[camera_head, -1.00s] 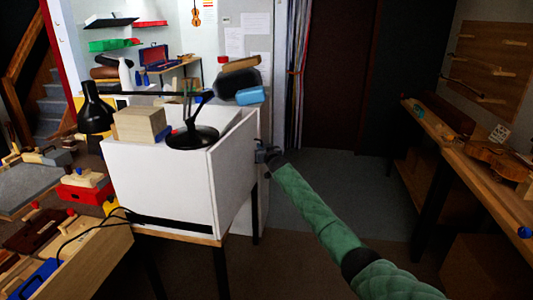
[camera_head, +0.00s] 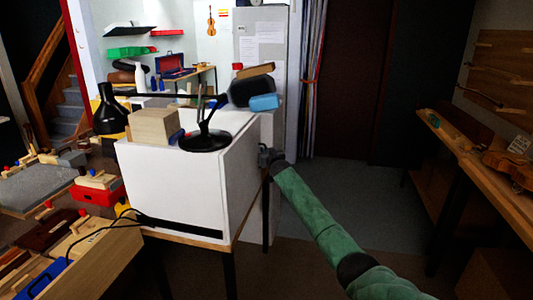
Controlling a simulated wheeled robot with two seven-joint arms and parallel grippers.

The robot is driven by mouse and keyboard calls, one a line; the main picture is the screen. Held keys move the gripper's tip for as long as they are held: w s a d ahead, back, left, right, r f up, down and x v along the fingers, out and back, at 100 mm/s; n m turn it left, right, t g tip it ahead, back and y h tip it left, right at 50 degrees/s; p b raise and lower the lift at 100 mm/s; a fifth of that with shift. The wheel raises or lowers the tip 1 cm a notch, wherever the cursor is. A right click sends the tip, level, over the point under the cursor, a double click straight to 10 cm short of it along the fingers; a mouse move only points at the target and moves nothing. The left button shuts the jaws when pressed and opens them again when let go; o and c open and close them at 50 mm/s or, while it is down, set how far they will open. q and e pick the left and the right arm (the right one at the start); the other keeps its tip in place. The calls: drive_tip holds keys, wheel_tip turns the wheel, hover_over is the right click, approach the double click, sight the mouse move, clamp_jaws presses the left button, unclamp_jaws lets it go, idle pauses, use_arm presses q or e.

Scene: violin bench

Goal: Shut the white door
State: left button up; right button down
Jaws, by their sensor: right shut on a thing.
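The white door (camera_head: 240,180) is the right-hand face of a white cabinet (camera_head: 172,190) on a wood-topped stand. The door stands upright and lies close along the cabinet's side. I cannot tell whether a thin gap is left at its far edge. My right gripper (camera_head: 267,156), at the end of a green-sleeved arm, is at the door's far edge. It is shut on the door's handle, which is mostly hidden by the jaws. My left gripper is not in view.
A black lamp (camera_head: 206,138) and a wooden block (camera_head: 154,127) stand on the cabinet. A workbench with a violin (camera_head: 512,166) runs along the right. A bench with a red box (camera_head: 97,190) is at the left. Floor (camera_head: 370,205) right of the cabinet is clear.

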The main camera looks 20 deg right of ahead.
drive_tip(key=shift+d+r, duration=0.15)
drive_tip(key=shift+d, duration=0.2)
drive_tip(key=c, duration=1.8)
unclamp_jaws()
drive_tip(key=shift+o, duration=1.4)
drive_tip(key=shift+w+d+f, duration=0.1)
drive_tip(key=shift+f, duration=0.1)
drive_tip(key=shift+a, duration=0.3)
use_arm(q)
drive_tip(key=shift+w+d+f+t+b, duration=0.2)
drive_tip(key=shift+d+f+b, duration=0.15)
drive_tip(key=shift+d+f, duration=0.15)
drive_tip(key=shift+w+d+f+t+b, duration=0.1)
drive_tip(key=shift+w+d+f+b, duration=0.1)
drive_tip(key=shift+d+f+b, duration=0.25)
use_arm(e)
drive_tip(key=s, duration=0.7)
drive_tip(key=shift+s+d, duration=0.4)
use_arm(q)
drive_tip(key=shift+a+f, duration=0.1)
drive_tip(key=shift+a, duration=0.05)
use_arm(e)
drive_tip(key=shift+f, duration=0.1)
